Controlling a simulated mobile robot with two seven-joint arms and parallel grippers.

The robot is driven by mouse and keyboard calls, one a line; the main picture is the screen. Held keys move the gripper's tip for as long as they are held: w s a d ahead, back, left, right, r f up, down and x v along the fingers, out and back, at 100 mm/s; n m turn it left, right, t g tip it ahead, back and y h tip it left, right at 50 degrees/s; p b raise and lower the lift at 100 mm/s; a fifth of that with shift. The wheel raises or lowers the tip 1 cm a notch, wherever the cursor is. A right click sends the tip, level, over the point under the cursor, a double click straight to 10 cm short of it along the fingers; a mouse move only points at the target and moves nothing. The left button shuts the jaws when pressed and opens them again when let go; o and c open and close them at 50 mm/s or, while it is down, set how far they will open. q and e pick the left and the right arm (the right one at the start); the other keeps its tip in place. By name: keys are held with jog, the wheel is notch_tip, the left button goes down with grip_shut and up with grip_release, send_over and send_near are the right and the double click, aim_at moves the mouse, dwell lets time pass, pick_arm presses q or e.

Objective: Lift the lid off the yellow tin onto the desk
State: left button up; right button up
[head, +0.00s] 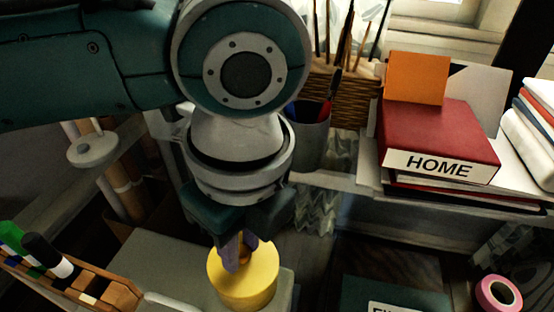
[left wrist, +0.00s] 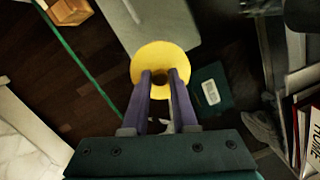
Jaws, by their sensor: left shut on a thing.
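The yellow tin (head: 246,297) shows as a short round yellow body at the bottom middle of the head view, over a grey surface. Its round yellow lid (left wrist: 158,52) shows from above in the left wrist view, with a small dark knob at its middle. My left gripper (head: 239,258) points down over the lid, its two purple fingers on either side of the knob, shut on it. In the left wrist view the lid hides whatever is beneath it, so I cannot tell whether lid and tin are apart. My right gripper is not in view.
A wooden holder with markers (head: 80,285) stands at lower left. A dark cup of pens (head: 310,135) and a wicker basket (head: 350,95) stand behind. A red HOME book (head: 435,135) lies on a stack at right. A pink tape roll (head: 483,292) lies at lower right.

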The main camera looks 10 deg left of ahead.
pick_arm(q)
grip_shut()
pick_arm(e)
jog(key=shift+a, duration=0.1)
pick_arm(q)
jog(key=shift+r, duration=0.1)
